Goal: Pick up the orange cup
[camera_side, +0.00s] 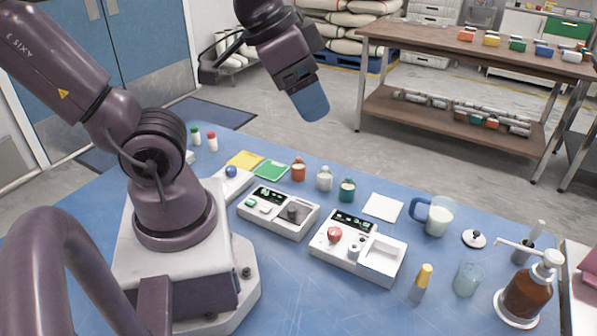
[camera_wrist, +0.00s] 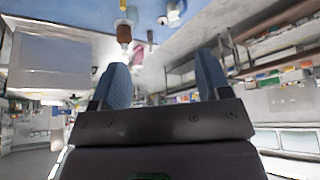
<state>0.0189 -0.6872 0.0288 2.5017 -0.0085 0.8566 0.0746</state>
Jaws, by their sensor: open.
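A small orange cup-like container (camera_side: 298,170) stands upright on the blue table, in a row with a pale one and a green one, behind the white devices. My gripper (camera_side: 310,103) is raised high above the table, beyond its far edge in the picture, well apart from the orange container. In the wrist view my gripper (camera_wrist: 160,78) shows two blue fingers spread apart with nothing between them. I cannot make out the orange container in the wrist view.
Two white devices, one a scale-like unit (camera_side: 278,212), sit in front. A glass mug (camera_side: 438,216) and a brown pump bottle (camera_side: 527,292) stand to the right.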

